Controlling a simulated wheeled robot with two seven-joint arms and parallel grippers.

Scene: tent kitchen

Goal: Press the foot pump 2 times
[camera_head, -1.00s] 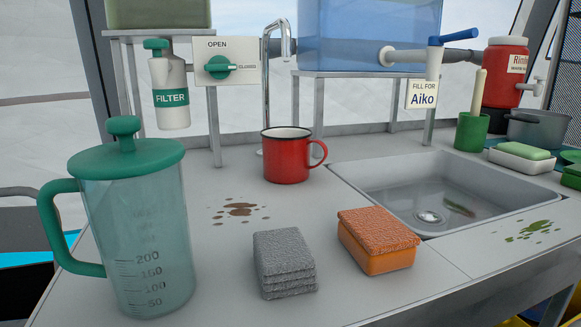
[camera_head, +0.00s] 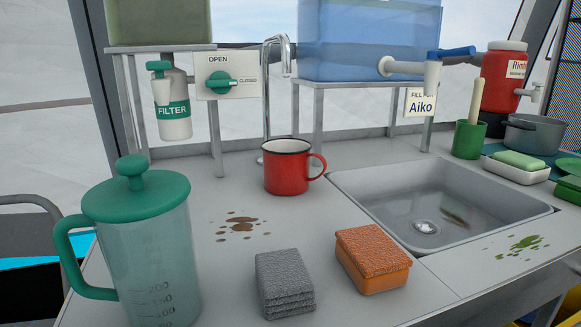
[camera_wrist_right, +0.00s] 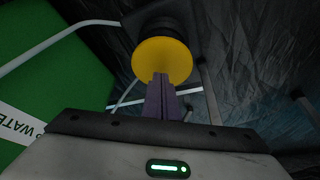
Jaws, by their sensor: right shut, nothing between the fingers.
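In the right wrist view a round yellow disc with a dark part behind it (camera_wrist_right: 162,60) looks like the foot pump. My right gripper (camera_wrist_right: 160,80) is shut and empty. Its fingertips overlap the lower edge of the yellow disc in the picture; whether they touch it I cannot tell. The head view shows neither the pump nor my grippers. My left gripper is in no view.
On the counter are a green-lidded jug (camera_head: 150,265), a red mug (camera_head: 287,168), a grey pad (camera_head: 284,284), an orange sponge (camera_head: 372,258) and a sink (camera_head: 350,195).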

